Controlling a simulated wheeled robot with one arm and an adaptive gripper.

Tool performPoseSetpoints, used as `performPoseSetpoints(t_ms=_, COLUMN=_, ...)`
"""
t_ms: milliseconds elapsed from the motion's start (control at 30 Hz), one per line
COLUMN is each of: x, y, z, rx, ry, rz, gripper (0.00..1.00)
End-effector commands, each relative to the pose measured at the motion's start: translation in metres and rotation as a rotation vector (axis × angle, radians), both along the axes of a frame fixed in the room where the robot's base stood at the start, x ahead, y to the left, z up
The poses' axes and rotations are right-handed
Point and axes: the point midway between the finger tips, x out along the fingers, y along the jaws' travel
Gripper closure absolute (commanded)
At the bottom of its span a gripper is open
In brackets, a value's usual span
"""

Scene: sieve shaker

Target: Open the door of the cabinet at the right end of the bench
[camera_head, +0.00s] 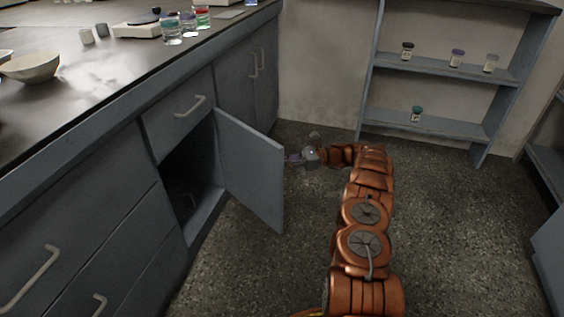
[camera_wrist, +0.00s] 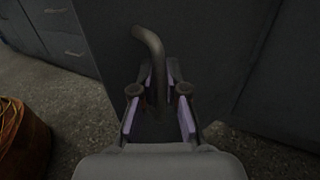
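The blue-grey cabinet door (camera_head: 252,172) stands swung well open below a drawer, near the right end of the bench. The dark cabinet opening (camera_head: 190,185) shows to its left. My gripper (camera_head: 293,157) is low, beyond the door's free edge, on its outer side, partly hidden by the door. In the wrist view, the door (camera_wrist: 190,40) fills the middle as a dark panel. Its bent bar handle (camera_wrist: 150,45) runs down between the two fingers of my gripper (camera_wrist: 159,100). The fingers stand apart, with visible gaps beside the bar.
The bench top (camera_head: 95,75) holds a bowl (camera_head: 30,67), a scale (camera_head: 147,27) and several jars. Another closed cabinet (camera_head: 250,85) is further along. A shelf unit (camera_head: 430,125) stands at the back wall. The floor (camera_head: 450,230) to the right is clear.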

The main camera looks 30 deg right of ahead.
Motion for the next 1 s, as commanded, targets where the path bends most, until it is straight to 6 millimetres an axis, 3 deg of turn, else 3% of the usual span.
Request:
performPoseSetpoints(t_ms=200, x=0.001, y=0.001, z=0.000, rx=0.001, ry=-0.001, rz=0.001, gripper=0.64)
performPoseSetpoints(t_ms=667, x=0.001, y=0.002, z=0.006, rx=0.001, ry=-0.003, rz=0.001, gripper=0.64)
performPoseSetpoints(t_ms=1000, x=0.002, y=0.001, z=0.045, rx=0.002, ry=-0.009, rz=0.001, gripper=0.64)
